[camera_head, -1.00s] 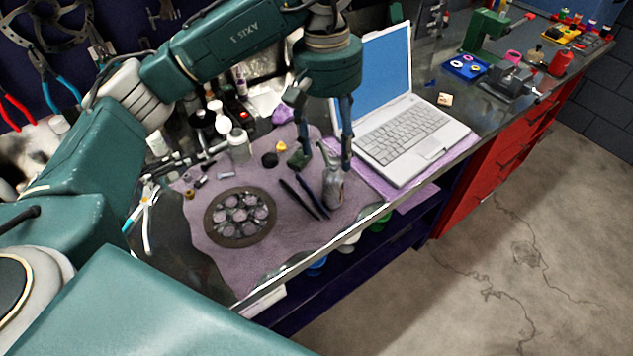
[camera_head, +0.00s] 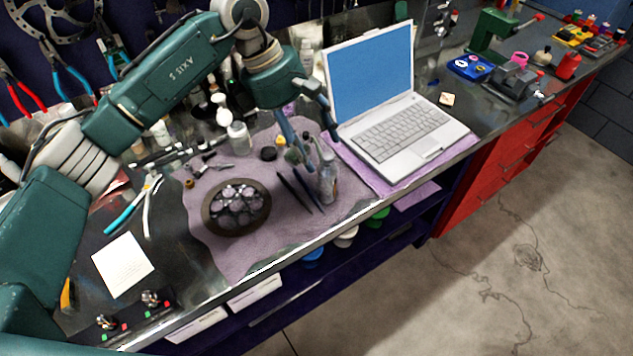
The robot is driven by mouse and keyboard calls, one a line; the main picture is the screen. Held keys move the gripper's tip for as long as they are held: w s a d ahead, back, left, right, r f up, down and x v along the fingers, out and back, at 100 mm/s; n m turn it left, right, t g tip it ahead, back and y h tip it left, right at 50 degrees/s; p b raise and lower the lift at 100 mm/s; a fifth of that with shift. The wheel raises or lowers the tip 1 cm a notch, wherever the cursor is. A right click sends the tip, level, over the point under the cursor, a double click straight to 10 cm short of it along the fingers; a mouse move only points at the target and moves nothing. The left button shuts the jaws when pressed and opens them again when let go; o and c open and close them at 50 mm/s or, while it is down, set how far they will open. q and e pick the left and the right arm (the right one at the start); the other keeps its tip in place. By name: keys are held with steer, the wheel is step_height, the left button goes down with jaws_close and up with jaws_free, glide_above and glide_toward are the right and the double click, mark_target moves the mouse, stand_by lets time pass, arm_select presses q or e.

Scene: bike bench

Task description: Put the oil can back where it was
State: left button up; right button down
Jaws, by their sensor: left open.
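A grey metallic oil can (camera_head: 328,180) with a narrow top stands upright on the purple mat (camera_head: 272,243), near the bench's front edge and left of the laptop. My left gripper (camera_head: 314,148) is open, its two fingers spread at and just behind the can's top. Nothing shows between the fingers clearly, and I cannot tell whether a finger touches the can. My right gripper is not in view.
A round dark dish (camera_head: 211,215) of shiny parts and thin black tools (camera_head: 294,188) lie left of the can. The open laptop (camera_head: 400,140) stands close on its right. Bottles (camera_head: 238,138) stand behind. A white paper (camera_head: 123,265) lies at the left.

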mark_target(321, 164)
arm_select(q)
steer(key=p+x, duration=0.1)
steer(key=x, duration=0.1)
steer(key=p+x, duration=0.1)
steer(key=x, duration=0.2)
steer(key=s+p+x, duration=0.1)
steer(key=p+x, duration=0.1)
steer(key=x, duration=0.1)
steer(key=shift+d+f, duration=0.15)
steer(key=shift+f, duration=0.2)
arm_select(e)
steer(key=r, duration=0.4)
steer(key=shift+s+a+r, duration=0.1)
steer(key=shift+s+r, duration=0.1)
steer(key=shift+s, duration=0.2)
arm_select(q)
steer(key=shift+c, duration=0.5)
jaws_close()
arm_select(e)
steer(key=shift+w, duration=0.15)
